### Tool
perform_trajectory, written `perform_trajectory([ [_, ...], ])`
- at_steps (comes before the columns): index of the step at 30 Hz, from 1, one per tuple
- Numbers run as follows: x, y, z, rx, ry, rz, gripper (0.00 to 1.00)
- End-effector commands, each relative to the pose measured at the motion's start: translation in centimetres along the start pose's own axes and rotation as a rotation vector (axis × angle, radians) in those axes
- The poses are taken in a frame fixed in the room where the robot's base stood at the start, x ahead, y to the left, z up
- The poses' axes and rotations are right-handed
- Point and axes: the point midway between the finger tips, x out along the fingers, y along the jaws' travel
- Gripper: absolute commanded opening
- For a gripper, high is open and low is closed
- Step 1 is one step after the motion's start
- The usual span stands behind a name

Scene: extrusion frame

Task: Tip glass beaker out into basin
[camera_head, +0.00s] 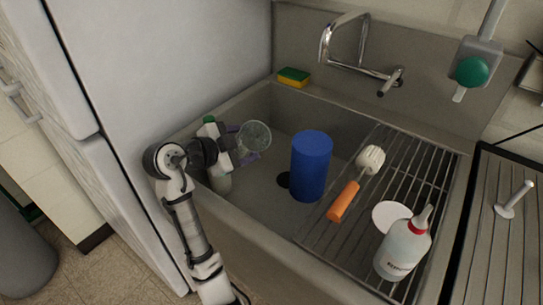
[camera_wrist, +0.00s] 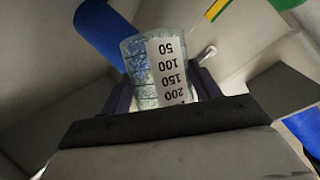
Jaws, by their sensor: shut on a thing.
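The glass beaker (camera_head: 254,136) is clear and is held by my gripper (camera_head: 238,145) over the left part of the basin (camera_head: 262,190). In the wrist view the beaker (camera_wrist: 158,68) sits between the two purple fingers of my gripper (camera_wrist: 163,88). Its white scale, with 50 to 200 on it, reads upside down. In the head view its round end faces the camera, so it looks tilted. I cannot tell whether anything is inside it.
A blue cylinder (camera_head: 311,166) stands in the basin, right of the beaker. A rack (camera_head: 400,165) on the right bears a brush (camera_head: 355,185), a white disc (camera_head: 390,216) and a squeeze bottle (camera_head: 402,250). A sponge (camera_head: 293,77) lies on the back rim, near the tap (camera_head: 360,62).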

Motion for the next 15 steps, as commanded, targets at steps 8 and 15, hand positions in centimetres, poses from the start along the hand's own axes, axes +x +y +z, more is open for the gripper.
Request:
perform_trajectory([
  [8,-0.3,-2.4,0.0,-0.194,0.027,0.079,0.37],
  [15,-0.4,-3.8,0.2,-0.364,0.051,0.15,0.37],
])
